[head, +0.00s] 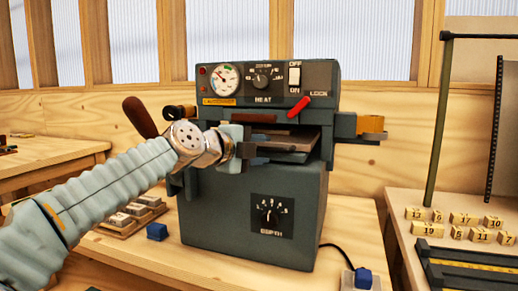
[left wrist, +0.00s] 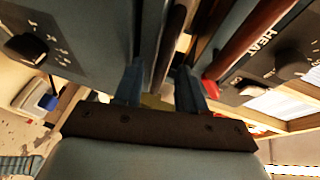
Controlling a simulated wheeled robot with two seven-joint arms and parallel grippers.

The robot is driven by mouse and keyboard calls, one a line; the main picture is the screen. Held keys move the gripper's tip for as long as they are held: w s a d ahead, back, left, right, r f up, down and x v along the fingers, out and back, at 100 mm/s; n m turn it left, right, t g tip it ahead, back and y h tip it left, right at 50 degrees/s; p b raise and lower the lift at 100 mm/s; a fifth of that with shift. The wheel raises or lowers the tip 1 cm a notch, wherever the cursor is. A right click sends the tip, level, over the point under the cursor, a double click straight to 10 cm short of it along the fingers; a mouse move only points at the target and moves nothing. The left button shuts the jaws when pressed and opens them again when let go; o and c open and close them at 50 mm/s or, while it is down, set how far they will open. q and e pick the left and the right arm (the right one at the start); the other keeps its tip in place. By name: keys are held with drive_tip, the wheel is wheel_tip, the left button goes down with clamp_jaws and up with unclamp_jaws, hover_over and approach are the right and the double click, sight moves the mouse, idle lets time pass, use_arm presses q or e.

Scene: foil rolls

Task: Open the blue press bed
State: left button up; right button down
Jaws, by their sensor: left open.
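The press (head: 250,225) is a blue-grey machine on the wooden bench in the head view. Its bed (head: 296,143) shows as a flat plate in the dark slot at mid-height. A red lever (head: 299,106) marked LOCK sits above the slot. My left gripper (head: 262,158) is at the slot's left front, partly hidden by its own wrist. In the left wrist view its blue fingers (left wrist: 160,88) are apart, with thin plate edges just beyond them. I cannot tell whether they touch the bed. My right gripper is not in view.
A brown handle (head: 140,117) sticks up at the press's left. A gold roll (head: 370,124) sits on its right side. Trays of letter blocks (head: 118,218), a blue block (head: 157,231) and number tiles (head: 430,228) lie on the benches. A dark post (head: 437,135) stands at right.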

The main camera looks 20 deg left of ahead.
use_arm(q)
clamp_jaws()
